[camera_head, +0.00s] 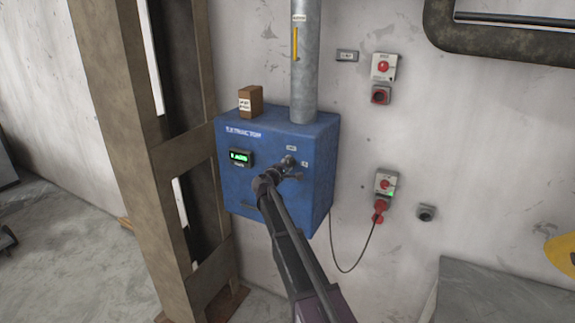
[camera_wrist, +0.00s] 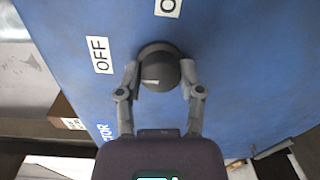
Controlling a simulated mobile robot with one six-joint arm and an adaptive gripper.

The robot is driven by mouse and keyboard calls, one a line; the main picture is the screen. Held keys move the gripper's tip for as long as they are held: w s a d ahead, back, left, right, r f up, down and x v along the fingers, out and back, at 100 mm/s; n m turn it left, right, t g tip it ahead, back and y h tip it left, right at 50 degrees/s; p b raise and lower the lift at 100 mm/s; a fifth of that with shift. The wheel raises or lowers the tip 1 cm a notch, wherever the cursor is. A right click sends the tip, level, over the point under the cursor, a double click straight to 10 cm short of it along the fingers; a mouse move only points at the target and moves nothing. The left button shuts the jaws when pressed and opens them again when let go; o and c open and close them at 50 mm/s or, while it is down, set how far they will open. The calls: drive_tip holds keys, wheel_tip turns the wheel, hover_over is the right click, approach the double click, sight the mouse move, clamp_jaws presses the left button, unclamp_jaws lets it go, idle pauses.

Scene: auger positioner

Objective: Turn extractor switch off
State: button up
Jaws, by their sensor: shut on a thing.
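The blue extractor box (camera_head: 250,190) is mounted by the wall, with "EXTRACTOR" lettering on its front. Its dark round switch knob (camera_wrist: 158,62) sits between the two fingers of my gripper (camera_wrist: 159,78) in the wrist view. The fingers are shut on the knob's sides. Another label (camera_wrist: 168,8), cut off at the top edge, shows only an "O". In the head view my gripper (camera_head: 283,170) is at the box front and largely hides the knob.
A green-lit display (camera_head: 239,157) is left of the switch. A brown block (camera_head: 250,100) and a grey pipe (camera_head: 305,60) stand on the box. A brown steel column (camera_head: 130,120) is close on the left. A red plug (camera_head: 379,211) and cable hang at the right.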

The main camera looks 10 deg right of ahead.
drive_tip(key=shift+w, duration=0.2)
drive_tip(key=o, duration=1.1)
drive_tip(key=shift+s, duration=0.1)
drive_tip(key=shift+m, duration=0.3)
